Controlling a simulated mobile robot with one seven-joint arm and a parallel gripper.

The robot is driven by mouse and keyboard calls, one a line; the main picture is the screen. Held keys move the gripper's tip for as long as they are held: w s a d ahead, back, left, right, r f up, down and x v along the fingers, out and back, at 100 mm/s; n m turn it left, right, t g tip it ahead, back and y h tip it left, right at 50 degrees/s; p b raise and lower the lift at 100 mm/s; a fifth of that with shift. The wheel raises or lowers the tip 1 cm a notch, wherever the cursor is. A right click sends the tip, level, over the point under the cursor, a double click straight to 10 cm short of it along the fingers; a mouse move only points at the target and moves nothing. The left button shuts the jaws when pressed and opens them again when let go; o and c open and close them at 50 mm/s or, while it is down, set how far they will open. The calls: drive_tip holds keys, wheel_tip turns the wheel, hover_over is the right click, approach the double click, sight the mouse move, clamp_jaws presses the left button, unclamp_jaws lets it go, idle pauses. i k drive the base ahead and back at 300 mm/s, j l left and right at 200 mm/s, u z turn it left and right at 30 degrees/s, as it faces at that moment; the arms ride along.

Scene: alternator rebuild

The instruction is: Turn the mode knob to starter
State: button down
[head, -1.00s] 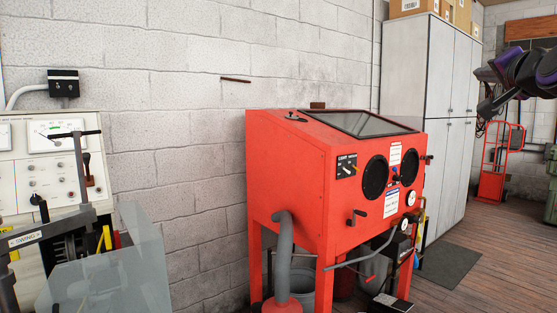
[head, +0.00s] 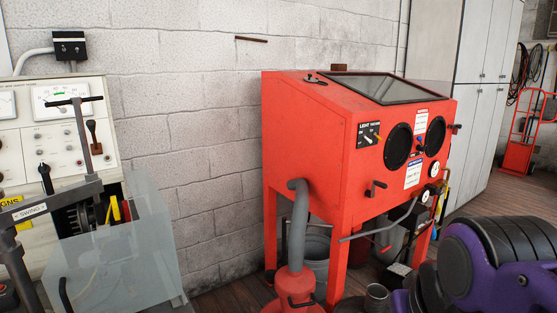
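A pale test bench panel (head: 60,150) stands at the left edge of the head view, with dial gauges and several small knobs. A black knob or lever (head: 45,174) sits low on the panel's left part; I cannot read its label, so I cannot tell if it is the mode knob or how it is set. A brown-handled lever (head: 93,137) is to its right. My arm, purple and black, shows at the lower right, far from the panel. My gripper's fingers do not show.
A red blasting cabinet (head: 310,140) with a grey hose (head: 298,225) stands in the middle. Grey lockers (head: 480,90) are behind it.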

sight(43, 167)
drive_tip(key=u, duration=1.65)
